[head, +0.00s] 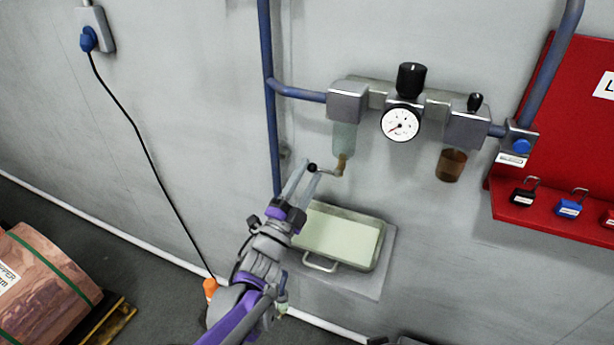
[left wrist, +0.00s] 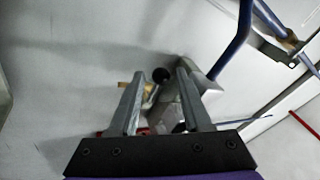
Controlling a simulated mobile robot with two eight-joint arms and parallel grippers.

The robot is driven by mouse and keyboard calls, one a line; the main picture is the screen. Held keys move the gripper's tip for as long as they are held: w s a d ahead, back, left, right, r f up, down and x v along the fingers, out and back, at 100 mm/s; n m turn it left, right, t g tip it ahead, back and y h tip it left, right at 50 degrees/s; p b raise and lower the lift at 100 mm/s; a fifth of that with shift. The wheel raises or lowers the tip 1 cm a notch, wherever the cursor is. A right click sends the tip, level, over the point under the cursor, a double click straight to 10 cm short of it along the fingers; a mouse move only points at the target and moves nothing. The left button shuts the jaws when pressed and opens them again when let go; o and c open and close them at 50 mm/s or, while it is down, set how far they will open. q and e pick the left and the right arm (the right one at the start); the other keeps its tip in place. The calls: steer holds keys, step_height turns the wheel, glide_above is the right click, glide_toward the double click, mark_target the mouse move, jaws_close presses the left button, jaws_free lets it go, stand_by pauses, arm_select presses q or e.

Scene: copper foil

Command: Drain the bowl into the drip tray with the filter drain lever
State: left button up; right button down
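The clear filter bowl (head: 344,138) hangs under the left block of the wall unit. A brass drain (head: 341,162) sits at its bottom, with a lever ending in a black ball knob (head: 312,167) that points left. My left gripper (head: 309,170) has its fingertips at the knob. In the left wrist view the fingers (left wrist: 160,85) are apart, with the black knob (left wrist: 161,75) in the gap between their tips; I cannot see contact. The drip tray (head: 372,268), with a pale green inside and front handle, sits below the bowl. My right gripper is not in view.
A pressure gauge (head: 400,124) and an amber bowl (head: 451,165) are to the right of the filter. A blue pipe (head: 268,100) runs vertically behind the lever. A red lockout board (head: 555,115) with padlocks is at the right. A copper roll (head: 45,285) is at the lower left.

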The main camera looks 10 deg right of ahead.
arm_select(q)
steer(key=shift+o, duration=0.4)
steer(key=b+v, duration=0.1)
steer(key=v, duration=1)
